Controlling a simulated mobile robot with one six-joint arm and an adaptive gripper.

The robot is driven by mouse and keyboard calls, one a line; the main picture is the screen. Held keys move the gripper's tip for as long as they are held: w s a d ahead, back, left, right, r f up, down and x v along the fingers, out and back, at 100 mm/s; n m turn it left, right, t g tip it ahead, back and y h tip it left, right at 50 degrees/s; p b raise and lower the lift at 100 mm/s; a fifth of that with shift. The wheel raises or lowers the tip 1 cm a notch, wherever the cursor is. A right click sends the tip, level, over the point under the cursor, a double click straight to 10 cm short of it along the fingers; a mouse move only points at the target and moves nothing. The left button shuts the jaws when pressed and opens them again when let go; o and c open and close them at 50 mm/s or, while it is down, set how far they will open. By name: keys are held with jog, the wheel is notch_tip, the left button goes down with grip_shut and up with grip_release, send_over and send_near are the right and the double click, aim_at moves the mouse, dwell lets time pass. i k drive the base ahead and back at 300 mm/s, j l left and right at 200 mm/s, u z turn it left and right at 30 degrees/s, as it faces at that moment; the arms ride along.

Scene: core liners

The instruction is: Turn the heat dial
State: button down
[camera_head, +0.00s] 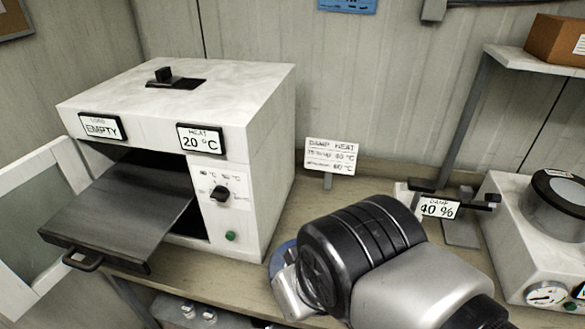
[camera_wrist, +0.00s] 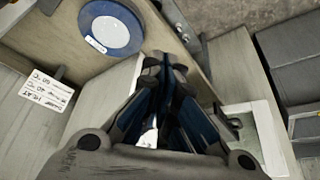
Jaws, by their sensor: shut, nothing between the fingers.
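The heat dial (camera_head: 220,193) is a black knob on the front panel of a white oven (camera_head: 270,150), at the right of its opening. Its small printed temperature labels are too blurred to read surely. The heat display (camera_head: 200,140) above reads 20 °C. In the wrist view, my gripper (camera_wrist: 164,66) has its dark blue-black fingers drawn together, with nothing seen between them. In the head view my wrist is right of and in front of the oven, apart from the dial, and hides the fingers. I cannot make out the dial in the wrist view.
The oven's tray (camera_head: 120,215) sticks out, with its glass door (camera_head: 40,210) open at left. A green button (camera_head: 231,236) sits below the dial. A sign (camera_head: 331,156) stands behind. A blue disc (camera_wrist: 110,28) lies on the bench. A damp display (camera_head: 437,208) reads 40 %.

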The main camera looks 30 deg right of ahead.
aim_at(221, 193)
jog(key=i+l+u, duration=0.1)
jog(key=u, duration=0.4)
jog(key=l+u, duration=0.15)
jog(key=u, duration=0.35)
jog(key=l+u, duration=0.2)
jog(key=u, duration=0.25)
jog(key=i, duration=0.05)
